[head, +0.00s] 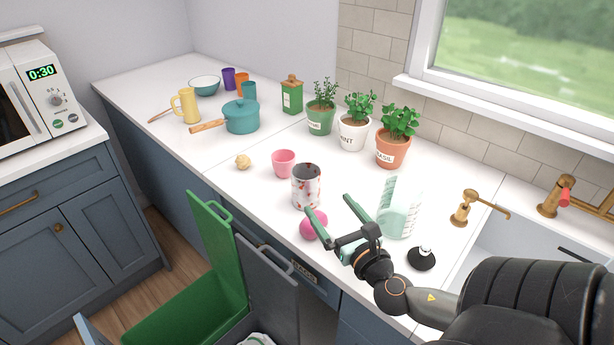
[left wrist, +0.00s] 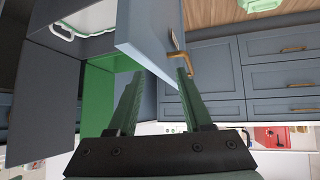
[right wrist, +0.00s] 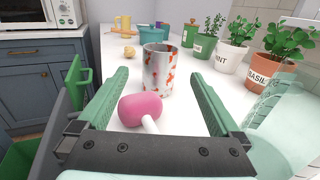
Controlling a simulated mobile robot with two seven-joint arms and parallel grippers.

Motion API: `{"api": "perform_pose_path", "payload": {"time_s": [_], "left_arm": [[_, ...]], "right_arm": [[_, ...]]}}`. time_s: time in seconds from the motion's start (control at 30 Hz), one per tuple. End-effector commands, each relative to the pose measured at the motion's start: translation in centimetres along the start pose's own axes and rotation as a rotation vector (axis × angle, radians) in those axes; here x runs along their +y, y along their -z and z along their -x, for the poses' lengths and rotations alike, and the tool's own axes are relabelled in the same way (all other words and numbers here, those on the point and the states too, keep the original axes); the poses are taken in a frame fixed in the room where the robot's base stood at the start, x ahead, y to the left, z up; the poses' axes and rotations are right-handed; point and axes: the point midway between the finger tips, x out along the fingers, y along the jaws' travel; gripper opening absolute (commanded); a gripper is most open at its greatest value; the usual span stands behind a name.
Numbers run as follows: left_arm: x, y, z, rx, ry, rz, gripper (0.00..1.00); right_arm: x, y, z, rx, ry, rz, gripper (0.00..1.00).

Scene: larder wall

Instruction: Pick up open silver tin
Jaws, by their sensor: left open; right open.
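The open silver tin (head: 306,187) stands upright on the white counter, with reddish-orange marks on its side. It also shows in the right wrist view (right wrist: 158,68), beyond and between the fingers. My right gripper (head: 332,213) is open and empty, just in front of the tin, apart from it. A pink round-headed thing with a white handle (right wrist: 142,109) lies between my right fingers and the tin; its pink head (head: 313,225) shows in the head view. My left gripper (left wrist: 158,95) is open and empty near a blue-grey cabinet door, away from the counter; the head view does not show it clearly.
A pink cup (head: 284,163) stands behind the tin. A clear measuring jug (head: 398,212) stands to its right, with a black-based thing (head: 421,259) nearby. Potted herbs (head: 393,150) line the back. An open green bin (head: 178,312) sits below the counter's front edge.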

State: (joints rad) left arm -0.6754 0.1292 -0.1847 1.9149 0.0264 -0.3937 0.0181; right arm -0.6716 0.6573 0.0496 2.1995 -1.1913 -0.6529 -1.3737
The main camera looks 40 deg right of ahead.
Motion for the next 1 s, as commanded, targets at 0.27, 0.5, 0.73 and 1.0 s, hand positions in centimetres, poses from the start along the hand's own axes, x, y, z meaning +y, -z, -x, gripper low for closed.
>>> {"api": "perform_pose_path", "payload": {"time_s": [0.27, 0.5, 0.73, 1.0], "left_arm": [[0.0, -0.2, 0.1, -0.004, 0.0, -0.001, 0.5], [-0.1, -0.3, 0.1, -0.007, 0.001, -0.004, 0.5], [-0.1, -0.5, -0.1, -0.007, 0.001, -0.004, 0.5], [-0.1, -0.7, -0.2, -0.007, 0.001, -0.003, 0.5]], "right_arm": [[0.0, -0.1, -1.2, -0.002, -0.001, -0.001, 1.0], [0.0, -0.2, -5.0, -0.005, 0.0, 0.001, 1.0], [0.0, -0.1, -7.1, -0.002, 0.0, 0.0, 1.0], [0.1, -0.3, -9.1, -0.003, 0.001, 0.0, 1.0]]}}
